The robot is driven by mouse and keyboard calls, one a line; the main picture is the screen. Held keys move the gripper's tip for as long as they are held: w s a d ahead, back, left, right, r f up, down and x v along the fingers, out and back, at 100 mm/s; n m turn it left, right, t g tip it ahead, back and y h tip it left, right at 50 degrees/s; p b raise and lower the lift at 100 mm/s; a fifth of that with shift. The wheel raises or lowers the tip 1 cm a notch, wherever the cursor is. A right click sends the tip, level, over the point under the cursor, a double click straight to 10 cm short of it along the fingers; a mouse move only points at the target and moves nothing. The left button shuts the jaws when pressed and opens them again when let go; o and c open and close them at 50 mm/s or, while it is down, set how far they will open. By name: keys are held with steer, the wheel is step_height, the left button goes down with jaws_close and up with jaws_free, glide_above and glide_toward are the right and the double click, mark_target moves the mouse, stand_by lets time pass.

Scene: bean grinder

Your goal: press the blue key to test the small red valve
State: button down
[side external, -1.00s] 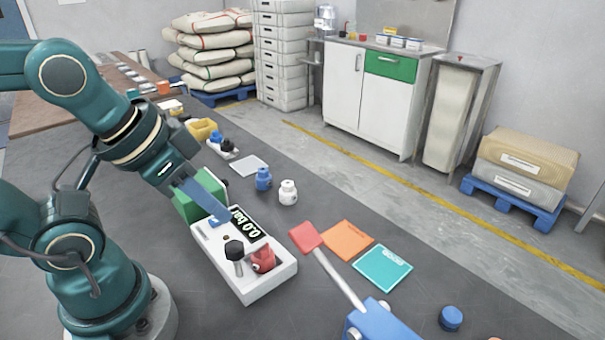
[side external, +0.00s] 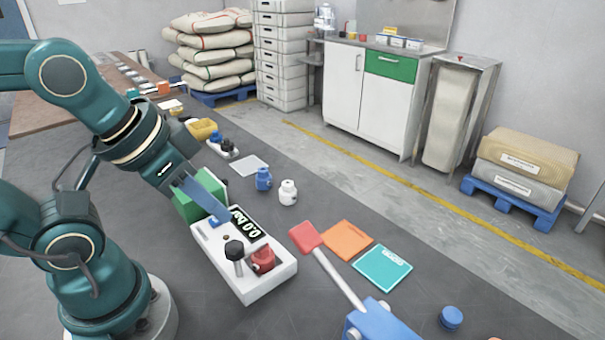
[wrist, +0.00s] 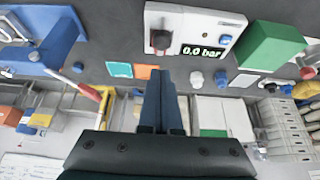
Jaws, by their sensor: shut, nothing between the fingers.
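The white tester (side external: 275,272) stands on the dark table with a display reading 0.0 bar, which also shows in the wrist view (wrist: 203,51). The blue key (side external: 214,222) is on its top beside the display; it also shows in the wrist view (wrist: 225,40). The small red valve (side external: 263,260) sits at its near end beside a black knob (side external: 234,250). My gripper (side external: 226,219) is shut and empty, its tips close above the tester near the key and display. In the wrist view its tips (wrist: 160,73) appear apart from the key; I cannot tell their height.
A green block (side external: 190,208) stands right behind the tester. Blue (side external: 263,179) and white (side external: 288,193) fittings stand to the right.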

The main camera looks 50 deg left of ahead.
stand_by(0.3)
steer(key=m+g+y, duration=0.7)
steer(key=g+y, duration=0.1)
steer(key=y, duration=0.1)
glide_above(220, 222)
steer(key=shift+f, duration=0.85)
steer(key=shift+f, duration=4.4)
steer(key=shift+f, duration=0.1)
steer(key=shift+f, duration=0.3)
